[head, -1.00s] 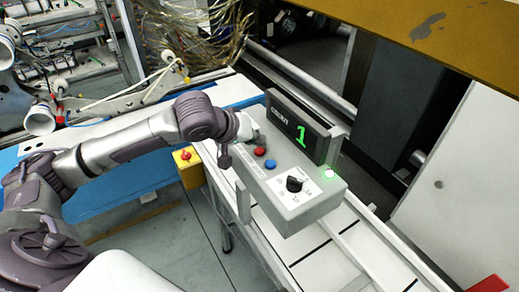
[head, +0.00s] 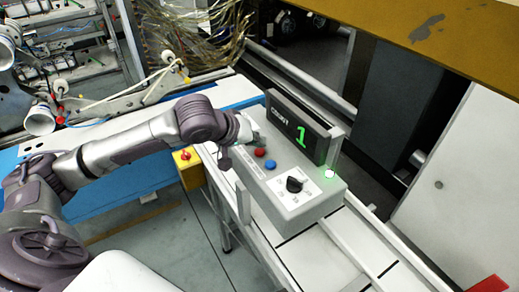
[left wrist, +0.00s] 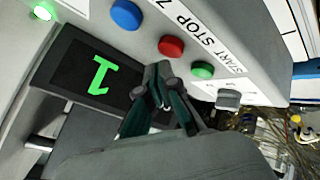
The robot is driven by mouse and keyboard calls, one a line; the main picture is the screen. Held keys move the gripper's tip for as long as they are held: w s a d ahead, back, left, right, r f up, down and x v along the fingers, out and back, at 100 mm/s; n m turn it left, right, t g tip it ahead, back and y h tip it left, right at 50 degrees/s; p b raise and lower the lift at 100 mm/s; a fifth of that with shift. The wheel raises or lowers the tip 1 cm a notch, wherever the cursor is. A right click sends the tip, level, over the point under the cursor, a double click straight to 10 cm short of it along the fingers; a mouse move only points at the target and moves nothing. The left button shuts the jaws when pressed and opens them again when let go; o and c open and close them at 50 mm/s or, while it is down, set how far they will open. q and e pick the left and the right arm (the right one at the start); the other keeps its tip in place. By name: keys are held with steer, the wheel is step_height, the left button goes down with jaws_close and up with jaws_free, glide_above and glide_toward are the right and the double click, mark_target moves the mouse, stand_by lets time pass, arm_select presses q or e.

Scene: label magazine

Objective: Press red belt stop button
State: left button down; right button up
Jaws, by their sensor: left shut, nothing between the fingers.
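A grey control box (head: 300,208) stands on the belt frame. Its red button (head: 259,152) sits beside a blue button (head: 270,164). In the left wrist view the red button (left wrist: 171,46) lies between the blue button (left wrist: 126,14) and a green button (left wrist: 203,70), near printed words START STOP. My left gripper (left wrist: 160,72) is shut and empty, its tips close to the red button; I cannot tell whether they touch it. In the head view the left gripper (head: 242,130) is at the box's far end, and the green button is hidden there. My right gripper is not in view.
A dark display (head: 300,130) showing a green 1 rises behind the buttons. A black knob (head: 294,184) and a lit green lamp (head: 330,174) are on the box's near end. A yellow box (head: 188,168) with another red button stands to the left.

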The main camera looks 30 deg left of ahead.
mark_target(257, 152)
arm_select(q)
steer(key=shift+f, duration=0.2)
stand_by(0.3)
steer(key=shift+f, duration=0.6)
stand_by(0.5)
steer(key=shift+r, duration=0.15)
steer(key=shift+r+p, duration=0.6)
steer(key=shift+p, duration=0.2)
steer(key=shift+r+p, duration=0.25)
steer(key=shift+p, duration=0.1)
step_height(257, 152, up, 5)
steer(key=p, duration=0.5)
steer(key=shift+r+p, duration=0.1)
steer(key=shift+p, duration=0.25)
